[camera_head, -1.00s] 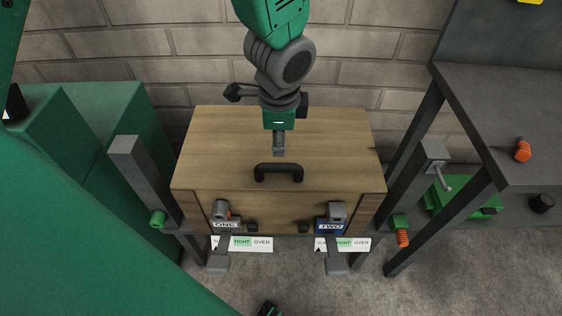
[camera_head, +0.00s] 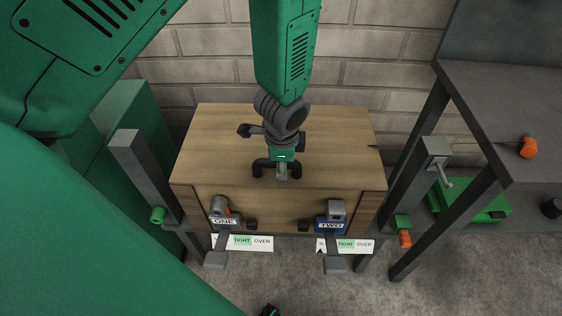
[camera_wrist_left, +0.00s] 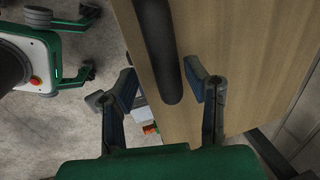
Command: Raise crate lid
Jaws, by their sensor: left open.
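The wooden crate (camera_head: 270,205) stands against the brick wall with its lid (camera_head: 225,135) lying flat and closed. A black bar handle (camera_head: 258,169) is on the lid near its front edge. My left gripper (camera_head: 282,174) is over the middle of the handle and hides part of it. In the left wrist view my left gripper (camera_wrist_left: 160,86) is open. The dark handle (camera_wrist_left: 165,60) shows in line with the gap between its fingers; I cannot tell whether they touch it. Latches ONE (camera_head: 223,213) and TWO (camera_head: 331,217) are on the crate front. My right gripper is not in view.
Strips marked TIGHT and OVER (camera_head: 253,243) are below the latches. Dark posts (camera_head: 147,175) flank the crate. A dark bench (camera_head: 500,110) with an orange knob (camera_head: 527,147) is at right. Green machinery is at left. The concrete floor in front is mostly clear.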

